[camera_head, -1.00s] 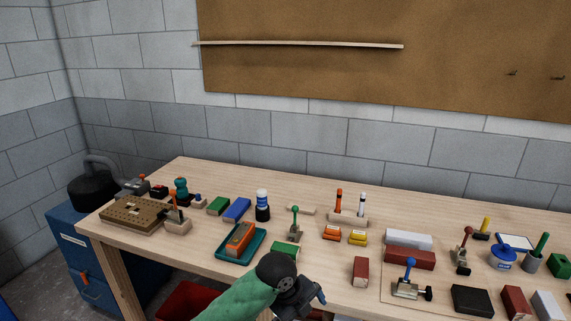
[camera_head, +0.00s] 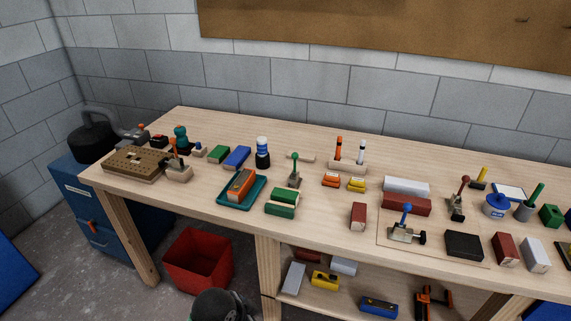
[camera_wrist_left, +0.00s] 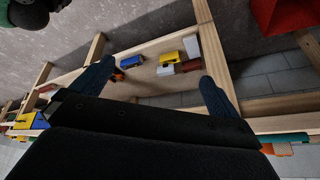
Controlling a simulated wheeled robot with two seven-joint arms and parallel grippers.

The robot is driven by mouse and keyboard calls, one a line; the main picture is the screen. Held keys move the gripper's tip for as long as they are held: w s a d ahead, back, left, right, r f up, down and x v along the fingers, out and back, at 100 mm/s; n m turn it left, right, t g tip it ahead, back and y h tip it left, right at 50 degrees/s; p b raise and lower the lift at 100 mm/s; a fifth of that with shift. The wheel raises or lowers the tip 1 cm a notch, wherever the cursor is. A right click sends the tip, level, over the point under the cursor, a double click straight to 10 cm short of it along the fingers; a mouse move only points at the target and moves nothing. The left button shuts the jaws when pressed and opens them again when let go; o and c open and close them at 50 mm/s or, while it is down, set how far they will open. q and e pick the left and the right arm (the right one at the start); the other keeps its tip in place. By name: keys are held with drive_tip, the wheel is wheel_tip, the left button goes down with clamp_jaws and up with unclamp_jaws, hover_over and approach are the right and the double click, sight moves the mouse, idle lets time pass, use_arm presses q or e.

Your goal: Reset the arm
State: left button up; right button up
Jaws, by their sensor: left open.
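My left gripper (camera_wrist_left: 158,85) shows in the left wrist view with its two dark fingers spread apart and nothing between them. Past the fingers is the lower shelf (camera_wrist_left: 150,72) of the bench. In the head view only a dark rounded part of my arm shows at the bottom edge, in front of the bench; the fingers are out of that picture. My right gripper is in neither view.
The workbench (camera_head: 330,220) holds painted blocks, clamps and a teal tray (camera_head: 258,193). A red bin (camera_head: 198,262) stands on the floor below. The lower shelf carries several blocks, including a yellow one (camera_head: 325,280). A blue cabinet (camera_head: 100,220) stands left.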

use_arm(q)
drive_tip(key=s+a+f+n+y, duration=0.3)
drive_tip(key=s+a+n, duration=0.6)
drive_tip(key=s+a, duration=0.35)
drive_tip(key=s+d+f+g, duration=0.1)
drive_tip(key=s+f, duration=0.1)
drive_tip(key=f, duration=1.7)
drive_tip(key=s+d+f+g, duration=0.1)
drive_tip(key=s+d+f, duration=0.1)
drive_tip(key=f, duration=1.7)
drive_tip(key=shift+s+g, duration=0.3)
drive_tip(key=shift+s, duration=0.05)
drive_tip(key=shift+d, duration=0.1)
